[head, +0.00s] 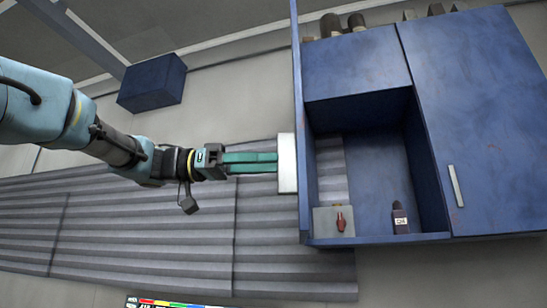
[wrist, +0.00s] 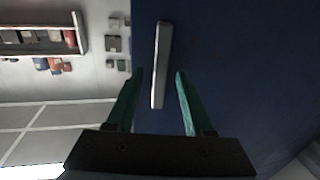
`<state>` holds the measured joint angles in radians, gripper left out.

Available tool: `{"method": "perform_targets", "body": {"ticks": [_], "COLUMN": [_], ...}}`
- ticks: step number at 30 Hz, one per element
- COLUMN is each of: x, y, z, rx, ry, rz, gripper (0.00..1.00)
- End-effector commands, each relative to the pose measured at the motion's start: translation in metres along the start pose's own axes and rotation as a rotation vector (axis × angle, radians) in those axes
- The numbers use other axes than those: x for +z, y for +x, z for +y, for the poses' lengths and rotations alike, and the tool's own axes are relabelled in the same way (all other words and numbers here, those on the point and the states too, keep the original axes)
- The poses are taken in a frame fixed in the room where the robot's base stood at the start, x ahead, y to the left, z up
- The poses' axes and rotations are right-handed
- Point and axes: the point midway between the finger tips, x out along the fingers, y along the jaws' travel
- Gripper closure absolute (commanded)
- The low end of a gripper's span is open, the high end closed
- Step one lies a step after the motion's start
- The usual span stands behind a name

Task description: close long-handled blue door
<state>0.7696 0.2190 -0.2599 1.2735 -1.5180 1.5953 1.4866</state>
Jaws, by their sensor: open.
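The blue door (head: 297,60) stands open at the left of the blue cabinet, seen nearly edge-on in the head view. Its long pale handle (head: 287,163) is on the side facing my gripper. In the wrist view the door's dark blue face (wrist: 235,60) fills the right, with the handle (wrist: 161,60) upright in the picture. My gripper (head: 276,161) is open, its teal fingers pointing at the handle. In the wrist view the handle's lower end lies in line with the gap between the fingertips (wrist: 159,73). I cannot tell whether the fingers touch the handle.
The open compartment (head: 375,170) holds a small dark bottle (head: 400,218) and a box with a red part (head: 340,221). A second blue door (head: 475,110) with a pale handle (head: 455,186) is shut at right. A blue box (head: 152,83) is on the wall. Jars (head: 331,26) stand atop the cabinet.

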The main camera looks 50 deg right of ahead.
Motion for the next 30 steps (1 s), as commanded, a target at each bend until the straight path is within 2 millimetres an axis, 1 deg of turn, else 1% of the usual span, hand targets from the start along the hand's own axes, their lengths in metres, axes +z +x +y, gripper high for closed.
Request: {"method": "perform_targets", "body": {"ticks": [1, 3, 6, 14, 15, 27, 29, 30], "x": [-0.002, -0.001, -0.001, 0.001, 0.001, 0.001, 0.0, 0.0], "y": [0.006, 0.012, 0.017, 0.018, 0.018, 0.018, 0.018, 0.018], "z": [0.0, 0.001, 0.0, 0.0, 0.0, 0.0, 0.0, 0.0], "rx": [0.002, 0.002, 0.0, -0.001, -0.001, -0.001, -0.001, -0.001], "ry": [-0.002, -0.002, -0.001, -0.001, -0.001, -0.001, -0.001, -0.001], "rz": [0.0, 0.0, -0.001, -0.001, -0.001, -0.001, -0.001, -0.001], "gripper": [0.47, 0.47, 0.47, 0.47, 0.49, 0.94, 1.0, 1.0]}}
